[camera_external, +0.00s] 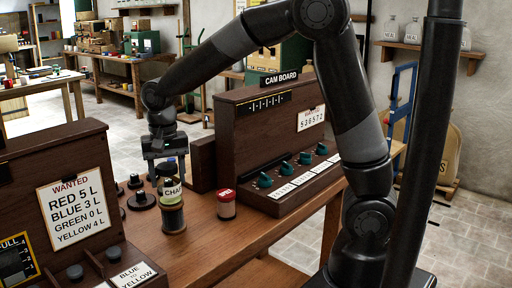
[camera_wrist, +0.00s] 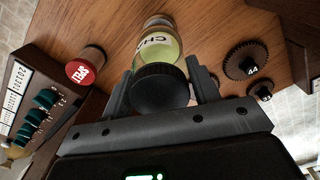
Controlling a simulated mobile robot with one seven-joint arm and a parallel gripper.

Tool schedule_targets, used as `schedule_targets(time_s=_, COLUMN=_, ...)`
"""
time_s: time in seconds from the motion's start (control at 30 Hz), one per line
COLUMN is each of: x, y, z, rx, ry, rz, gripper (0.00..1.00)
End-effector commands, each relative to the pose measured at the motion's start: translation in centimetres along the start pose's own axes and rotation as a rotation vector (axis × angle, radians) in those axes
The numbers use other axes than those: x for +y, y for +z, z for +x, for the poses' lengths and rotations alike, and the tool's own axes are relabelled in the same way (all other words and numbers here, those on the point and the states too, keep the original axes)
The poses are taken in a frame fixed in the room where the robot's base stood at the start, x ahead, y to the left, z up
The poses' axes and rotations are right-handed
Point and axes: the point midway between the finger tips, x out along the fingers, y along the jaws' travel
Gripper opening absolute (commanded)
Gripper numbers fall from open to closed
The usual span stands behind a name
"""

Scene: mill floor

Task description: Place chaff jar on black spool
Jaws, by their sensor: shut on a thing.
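The chaff jar (camera_external: 171,190), with yellow-green contents, a white label and a black lid, is upright between the fingers of my gripper (camera_external: 165,160). The gripper is shut on its upper part. In the wrist view the jar's lid (camera_wrist: 160,90) sits between the two fingers (camera_wrist: 160,92). A dark spool (camera_external: 174,218) stands upright on the wooden table directly below the jar. The jar's base appears at the spool's top; I cannot tell whether it rests there or is held just above. In the wrist view the jar largely hides the spool.
Dark toothed gears (camera_wrist: 246,60) lie on the other side. The cam board (camera_external: 265,140) stands behind right, and a panel with a wanted list (camera_external: 75,208) at left.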

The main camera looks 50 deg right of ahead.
Motion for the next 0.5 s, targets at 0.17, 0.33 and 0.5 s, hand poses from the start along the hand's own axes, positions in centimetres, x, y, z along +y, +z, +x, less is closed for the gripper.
schedule_targets(time_s=0.17, x=-0.01, y=-0.01, z=-0.02, rx=0.001, ry=-0.001, rz=0.0, gripper=0.23)
schedule_targets(time_s=0.33, x=0.01, y=0.02, z=0.22, rx=0.0, ry=0.0, rz=-0.001, gripper=0.62)
schedule_targets(time_s=0.5, x=0.01, y=0.02, z=0.21, rx=0.0, ry=0.0, rz=-0.001, gripper=0.76)
